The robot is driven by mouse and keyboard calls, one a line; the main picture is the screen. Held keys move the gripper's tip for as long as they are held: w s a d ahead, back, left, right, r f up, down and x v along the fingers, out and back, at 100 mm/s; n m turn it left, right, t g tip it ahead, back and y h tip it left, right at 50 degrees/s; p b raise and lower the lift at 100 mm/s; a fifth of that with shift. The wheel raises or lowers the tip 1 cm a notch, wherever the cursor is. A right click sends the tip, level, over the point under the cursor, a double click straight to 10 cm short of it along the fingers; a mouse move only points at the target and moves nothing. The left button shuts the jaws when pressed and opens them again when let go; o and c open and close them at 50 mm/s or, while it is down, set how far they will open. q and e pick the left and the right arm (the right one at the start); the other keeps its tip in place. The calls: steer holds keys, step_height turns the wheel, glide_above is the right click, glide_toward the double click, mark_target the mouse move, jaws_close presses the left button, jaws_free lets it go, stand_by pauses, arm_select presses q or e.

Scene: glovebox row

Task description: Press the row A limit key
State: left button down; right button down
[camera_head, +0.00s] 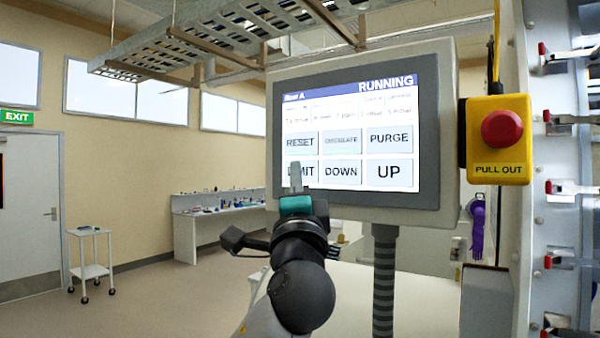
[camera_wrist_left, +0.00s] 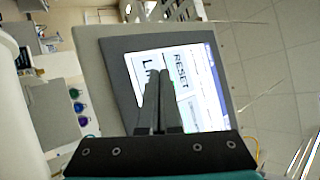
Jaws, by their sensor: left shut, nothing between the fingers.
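The row A panel (camera_head: 447,110) is a grey box on a post, with a lit touch screen headed "Row A" and "RUNNING". The limit key (camera_head: 308,173) is at the screen's lower left, partly covered by my left gripper (camera_head: 296,168). In the left wrist view the limit key (camera_wrist_left: 149,74) shows beside the reset key (camera_wrist_left: 181,71), turned sideways. My left gripper (camera_wrist_left: 158,76) is shut and empty, its fingertips in front of the screen at the limit key. I cannot tell whether they touch it. My right gripper is not in view.
A yellow box with a red emergency stop button (camera_head: 502,129) is right of the panel. The down key (camera_head: 341,173) and purge key (camera_head: 390,138) are close by. A white trolley (camera_head: 90,262) and a bench (camera_head: 187,228) stand far back left.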

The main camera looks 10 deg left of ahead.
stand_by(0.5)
arm_select(q)
steer(key=shift+s+a, duration=0.25)
steer(key=shift+s, duration=0.45)
steer(key=s, duration=0.1)
steer(key=s+a, duration=0.1)
steer(key=s, duration=0.1)
steer(key=s+p, duration=0.1)
steer(key=shift+s+a, duration=0.35)
steer(key=shift+f, duration=0.1)
stand_by(0.5)
